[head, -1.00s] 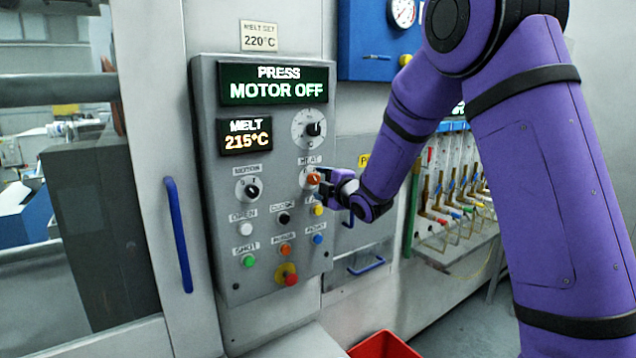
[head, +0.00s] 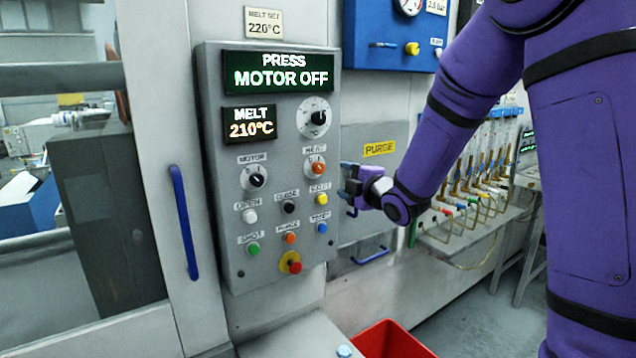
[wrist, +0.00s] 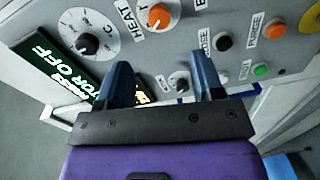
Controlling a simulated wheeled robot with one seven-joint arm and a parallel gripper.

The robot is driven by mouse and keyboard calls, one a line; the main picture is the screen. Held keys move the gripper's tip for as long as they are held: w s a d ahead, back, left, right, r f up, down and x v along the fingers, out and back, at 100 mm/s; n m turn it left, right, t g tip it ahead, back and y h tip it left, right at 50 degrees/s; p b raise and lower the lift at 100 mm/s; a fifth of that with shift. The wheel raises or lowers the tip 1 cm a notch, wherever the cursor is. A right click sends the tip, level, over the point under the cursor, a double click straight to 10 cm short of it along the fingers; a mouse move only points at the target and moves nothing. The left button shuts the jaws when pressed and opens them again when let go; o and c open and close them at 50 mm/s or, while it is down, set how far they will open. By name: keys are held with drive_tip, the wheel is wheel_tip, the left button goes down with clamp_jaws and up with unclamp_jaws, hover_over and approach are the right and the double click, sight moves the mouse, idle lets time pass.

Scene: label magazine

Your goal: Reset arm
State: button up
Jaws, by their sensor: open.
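My gripper (head: 350,187) is at the end of my purple arm, just right of the control panel (head: 222,275) in the head view. In the wrist view my gripper (wrist: 160,82) shows two blue fingers spread apart with nothing between them. The orange HEAT knob (head: 316,168) is on the panel, clear of the fingers; it also shows in the wrist view (wrist: 158,16) beyond the fingertips. The panel display (head: 277,75) reads PRESS MOTOR OFF. The melt display (head: 249,122) reads 210°C.
A blue door handle (head: 184,222) is left of the panel. A red bin (head: 391,340) is on the floor below. A PURGE label (head: 379,148) and a blue gauge box (head: 384,58) are to the right, near a rack of hoses (head: 480,180).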

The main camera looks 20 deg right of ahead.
drive_tip(key=s+d+r+m+g+h, duration=0.2)
drive_tip(key=s+d+r+m+h, duration=0.1)
drive_tip(key=s+m, duration=0.3)
drive_tip(key=s+d+r+m+g+h, duration=0.2)
drive_tip(key=s+r+m+h, duration=0.1)
drive_tip(key=s+m, duration=0.3)
drive_tip(key=s+a+f+m+g, duration=0.1)
drive_tip(key=s+m+g, duration=0.6)
drive_tip(key=s, duration=1.9)
drive_tip(key=shift+a+m, duration=0.25)
drive_tip(key=shift+m, duration=0.25)
